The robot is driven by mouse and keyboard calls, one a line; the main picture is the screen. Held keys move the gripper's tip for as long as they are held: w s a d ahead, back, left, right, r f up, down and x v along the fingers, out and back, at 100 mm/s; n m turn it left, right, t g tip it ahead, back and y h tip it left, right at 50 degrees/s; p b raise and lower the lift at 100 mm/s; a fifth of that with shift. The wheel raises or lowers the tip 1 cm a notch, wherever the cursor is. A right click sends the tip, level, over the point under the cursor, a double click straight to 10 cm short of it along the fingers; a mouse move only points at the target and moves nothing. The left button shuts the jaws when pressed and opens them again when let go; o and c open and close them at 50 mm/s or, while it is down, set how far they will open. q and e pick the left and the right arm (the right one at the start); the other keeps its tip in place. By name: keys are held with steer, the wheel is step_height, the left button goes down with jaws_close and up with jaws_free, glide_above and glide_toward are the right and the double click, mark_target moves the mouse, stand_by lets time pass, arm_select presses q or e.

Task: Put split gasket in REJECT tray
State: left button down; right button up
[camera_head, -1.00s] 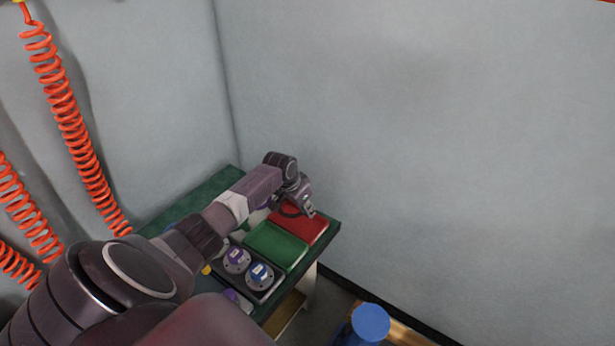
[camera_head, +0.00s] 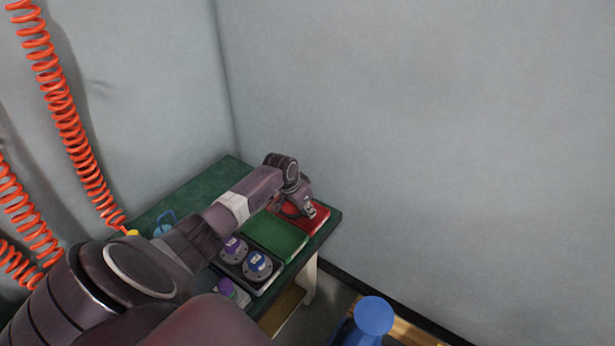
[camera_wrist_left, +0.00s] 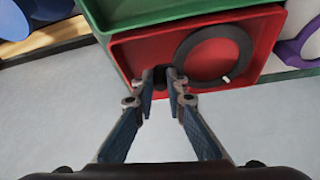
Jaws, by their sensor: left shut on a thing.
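The split gasket is a dark ring (camera_wrist_left: 240,45) with a small white mark on its near edge. In the left wrist view it lies over the floor of the red REJECT tray (camera_wrist_left: 125,52). My left gripper (camera_wrist_left: 168,78) is shut on the ring's left edge. In the head view the red tray (camera_head: 322,217) is at the table's far right corner, and my left gripper (camera_head: 309,211) is low over it, partly hiding tray and ring. I cannot tell whether the ring touches the tray floor. My right gripper is not in view.
A green tray (camera_head: 275,236) adjoins the red one. A dark tray with purple- and blue-topped round fixtures (camera_head: 258,262) is nearer. A purple ring (camera_wrist_left: 290,50) lies beside the red tray. A blue round object (camera_head: 374,316) stands off the table. Red coiled hoses (camera_head: 75,130) hang left.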

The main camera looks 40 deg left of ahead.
arm_select(q)
steer(key=c, duration=1.9)
jaws_free()
steer(key=shift+r, duration=0.1)
steer(key=v, duration=1.1)
steer(key=shift+s+r, duration=0.15)
steer(key=shift+r, duration=0.2)
